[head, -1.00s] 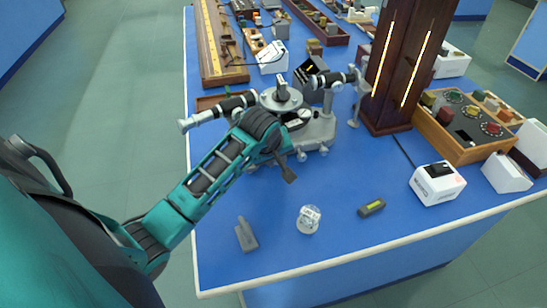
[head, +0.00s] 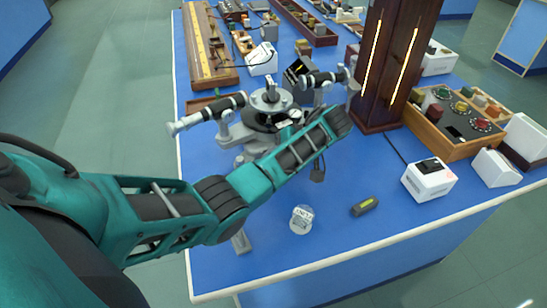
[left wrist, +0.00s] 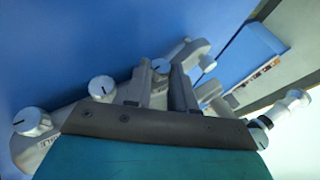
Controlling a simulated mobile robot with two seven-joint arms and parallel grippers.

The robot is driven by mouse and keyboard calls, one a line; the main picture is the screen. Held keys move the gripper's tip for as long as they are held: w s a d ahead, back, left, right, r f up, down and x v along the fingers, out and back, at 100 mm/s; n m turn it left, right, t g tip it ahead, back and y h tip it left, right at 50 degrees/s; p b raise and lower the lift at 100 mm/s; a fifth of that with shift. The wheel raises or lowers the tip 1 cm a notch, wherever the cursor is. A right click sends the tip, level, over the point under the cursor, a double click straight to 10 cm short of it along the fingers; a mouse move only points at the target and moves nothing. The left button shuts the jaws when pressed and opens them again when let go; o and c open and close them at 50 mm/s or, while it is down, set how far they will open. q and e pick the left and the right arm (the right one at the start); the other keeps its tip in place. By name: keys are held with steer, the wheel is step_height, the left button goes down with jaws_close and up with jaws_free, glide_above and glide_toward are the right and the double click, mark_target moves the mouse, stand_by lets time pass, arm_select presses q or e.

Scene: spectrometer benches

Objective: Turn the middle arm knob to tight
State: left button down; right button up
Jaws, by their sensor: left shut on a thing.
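The grey spectrometer (head: 262,112) stands on the blue bench in the head view, its two black tubes spreading left and right. My left arm reaches across its front, hiding part of its base. In the left wrist view my left gripper (left wrist: 160,80) has its two grey fingers on either side of a pale round knob (left wrist: 161,65) with a dark pointer line, and is shut on it. Other pale knobs sit in the same row, one nearer (left wrist: 102,88) and one at far left (left wrist: 32,122). I cannot read the gripped knob's setting. My right gripper is in neither view.
A clear glass piece (head: 301,219) and a small dark level with a yellow window (head: 364,206) lie in front. A white switch box (head: 429,180) and a wooden tray (head: 452,136) stand right. A dark wooden pillar (head: 383,75) rises behind. The front bench is mostly clear.

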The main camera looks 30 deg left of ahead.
arm_select(q)
steer(key=shift+w+d+f+g+y+b, duration=0.1)
steer(key=shift+f+g+y+b, duration=0.1)
steer(key=shift+g+y+b, duration=0.3)
stand_by(0.4)
steer(key=c, duration=1.2)
jaws_free()
steer(key=p+v, duration=0.1)
steer(key=v, duration=1.1)
steer(key=shift+w+d+p, duration=0.25)
steer(key=shift+d+p, duration=0.05)
steer(key=shift+d, duration=0.15)
steer(key=shift+s, duration=0.1)
